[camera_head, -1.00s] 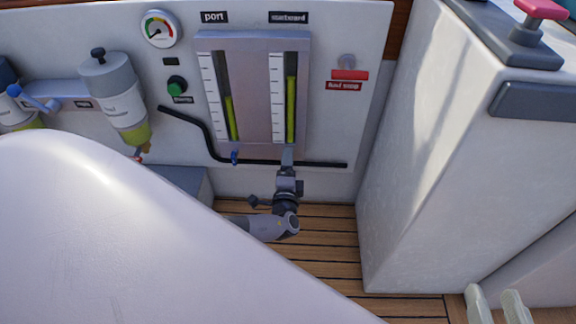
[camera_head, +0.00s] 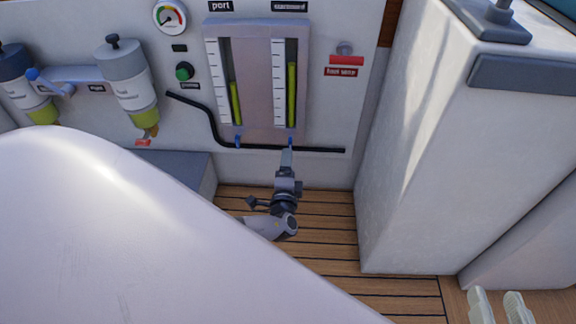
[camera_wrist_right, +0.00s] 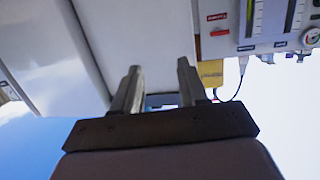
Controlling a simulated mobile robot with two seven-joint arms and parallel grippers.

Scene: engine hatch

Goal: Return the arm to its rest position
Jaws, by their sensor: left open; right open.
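My left gripper (camera_head: 287,158) points up at the gauge panel, just below the blue starboard valve handle (camera_head: 290,141). It is open; its fingers are seen edge-on, and a small gap to the handle seems to show, though touch is hard to rule out. The left wrist and forearm run down and left behind a large white surface that hides the rest of the arm. My right gripper (camera_head: 497,300) is at the bottom right, open and empty, with only its pale fingers showing. In the right wrist view its two fingers (camera_wrist_right: 159,75) stand apart with nothing between them.
The gauge panel (camera_head: 258,125) has two green columns. A blue port handle (camera_head: 238,141) and a black hose (camera_head: 215,128) are beside it. Filter bottles (camera_head: 130,85) hang at left. A tall white cabinet (camera_head: 415,170) stands at right. The wooden floor (camera_head: 330,250) is clear.

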